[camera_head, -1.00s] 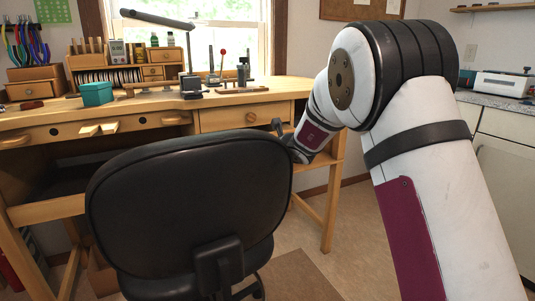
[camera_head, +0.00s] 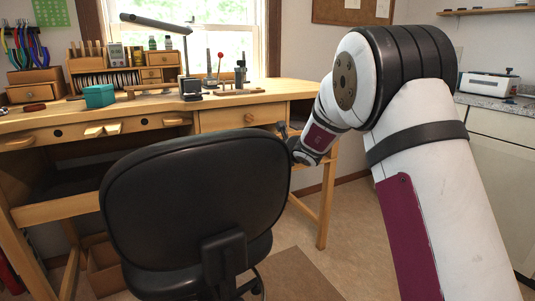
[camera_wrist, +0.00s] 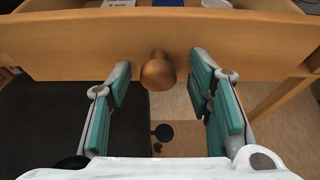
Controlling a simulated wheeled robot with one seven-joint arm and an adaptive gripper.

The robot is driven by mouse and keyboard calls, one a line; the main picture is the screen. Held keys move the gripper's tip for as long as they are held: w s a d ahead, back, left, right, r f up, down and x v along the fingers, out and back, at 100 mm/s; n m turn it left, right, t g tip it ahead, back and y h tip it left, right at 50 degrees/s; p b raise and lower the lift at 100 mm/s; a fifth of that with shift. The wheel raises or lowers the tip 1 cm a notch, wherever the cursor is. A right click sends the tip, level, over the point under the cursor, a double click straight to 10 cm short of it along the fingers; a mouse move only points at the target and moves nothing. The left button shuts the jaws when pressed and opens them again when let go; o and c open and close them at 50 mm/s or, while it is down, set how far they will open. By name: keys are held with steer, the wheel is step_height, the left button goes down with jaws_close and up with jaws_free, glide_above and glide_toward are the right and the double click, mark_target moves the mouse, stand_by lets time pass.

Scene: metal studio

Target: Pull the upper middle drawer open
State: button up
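The wooden drawer front (camera_wrist: 110,45) spans the top of the wrist view, with a round brown knob (camera_wrist: 158,72) at its middle. Several items, including a white and a blue one, show behind its top edge, so the drawer appears to stand open; how far is unclear. My gripper (camera_wrist: 162,95) is open, its two teal-padded fingers on either side of the knob with gaps, not closed on it. In the head view the drawer (camera_head: 215,119) is under the bench's right part, its knob (camera_head: 249,118) left of my gripper (camera_head: 282,130), whose fingertips are partly hidden behind the chair.
A black office chair (camera_head: 195,195) stands close in front of the bench, just left of my arm. A counter (camera_head: 508,107) stands at the right. Floor shows between bench and counter.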

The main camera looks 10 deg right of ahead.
steer(key=v, duration=1.2)
